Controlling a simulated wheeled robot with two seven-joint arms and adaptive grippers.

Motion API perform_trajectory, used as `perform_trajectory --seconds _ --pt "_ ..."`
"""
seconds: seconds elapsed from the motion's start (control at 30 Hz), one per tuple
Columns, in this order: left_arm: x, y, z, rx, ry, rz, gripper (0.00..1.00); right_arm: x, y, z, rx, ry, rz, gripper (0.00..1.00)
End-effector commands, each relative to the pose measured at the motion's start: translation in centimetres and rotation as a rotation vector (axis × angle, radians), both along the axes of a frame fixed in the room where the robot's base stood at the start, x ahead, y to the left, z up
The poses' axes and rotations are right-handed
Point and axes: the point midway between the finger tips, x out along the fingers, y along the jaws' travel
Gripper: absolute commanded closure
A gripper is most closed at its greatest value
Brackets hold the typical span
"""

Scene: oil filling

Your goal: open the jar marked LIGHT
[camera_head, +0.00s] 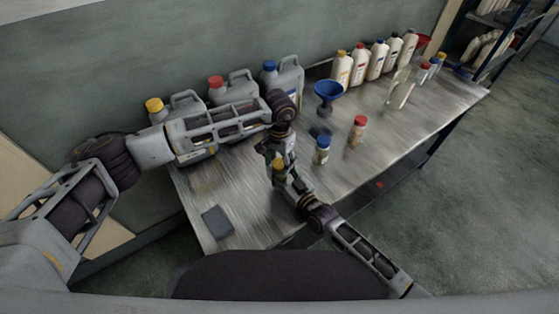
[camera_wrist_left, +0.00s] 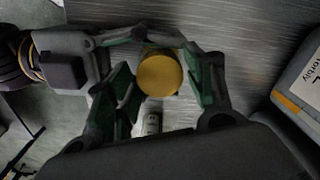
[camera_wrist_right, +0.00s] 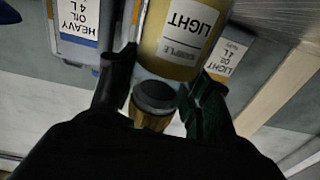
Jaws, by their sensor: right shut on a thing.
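The jar marked LIGHT (camera_wrist_right: 182,38) has yellow contents and a white label, upside down in the right wrist view. My right gripper (camera_wrist_right: 162,92) is shut on it. Its yellow lid (camera_wrist_left: 159,74) faces the left wrist camera and also shows in the head view (camera_head: 279,163). My left gripper (camera_wrist_left: 165,88) comes over the jar from above with its fingers open on either side of the lid. A small gap shows at the left finger; contact at the right finger is unclear. Whether the lid still sits tight on the jar cannot be told.
A blue-lidded jar (camera_head: 322,150) and a red-lidded jar (camera_head: 357,130) stand right of the grippers. A blue funnel (camera_head: 328,90) stands behind. Large grey jugs (camera_head: 290,78) and several white bottles (camera_head: 360,66) line the back. A dark pad (camera_head: 218,222) lies front left.

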Motion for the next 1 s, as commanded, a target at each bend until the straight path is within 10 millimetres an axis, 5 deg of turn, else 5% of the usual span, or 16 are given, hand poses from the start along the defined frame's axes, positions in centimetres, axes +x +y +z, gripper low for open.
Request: perform_trajectory --seconds 0.27,0.3,0.43,1.0 --pt "0.0 0.0 0.0 0.000 0.000 0.000 0.87 0.0 0.0 0.0 0.000 0.000 0.000 1.00" --pt "0.0 0.0 0.0 0.000 0.000 0.000 0.54 0.0 0.0 0.0 0.000 0.000 0.000 1.00" --pt "0.0 0.0 0.0 0.000 0.000 0.000 0.37 0.0 0.0 0.0 0.000 0.000 0.000 1.00" --pt "0.1 0.0 1.6 0.000 -0.004 -0.001 0.37 0.0 0.0 0.0 -0.001 0.001 0.000 1.00"
